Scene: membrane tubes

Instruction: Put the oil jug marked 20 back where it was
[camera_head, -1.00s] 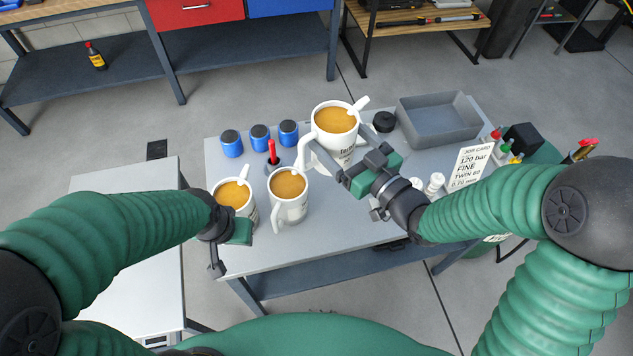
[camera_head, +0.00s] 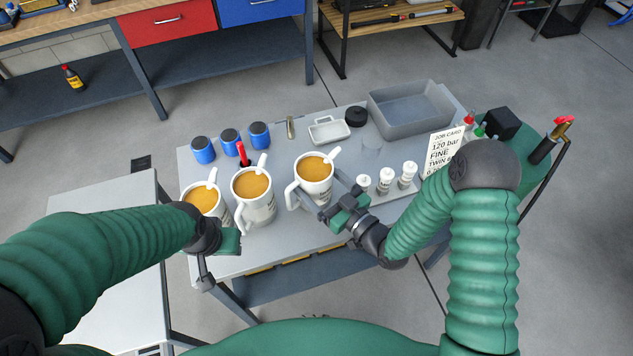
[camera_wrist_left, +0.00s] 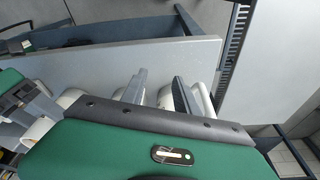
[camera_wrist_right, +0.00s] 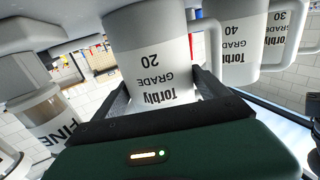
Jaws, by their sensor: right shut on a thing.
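My left gripper (camera_wrist_left: 160,88) is open and empty by the bench's front left edge.
A job card (camera_head: 443,152) stands at right. A red-handled tool (camera_head: 242,152) is close behind the middle jug.

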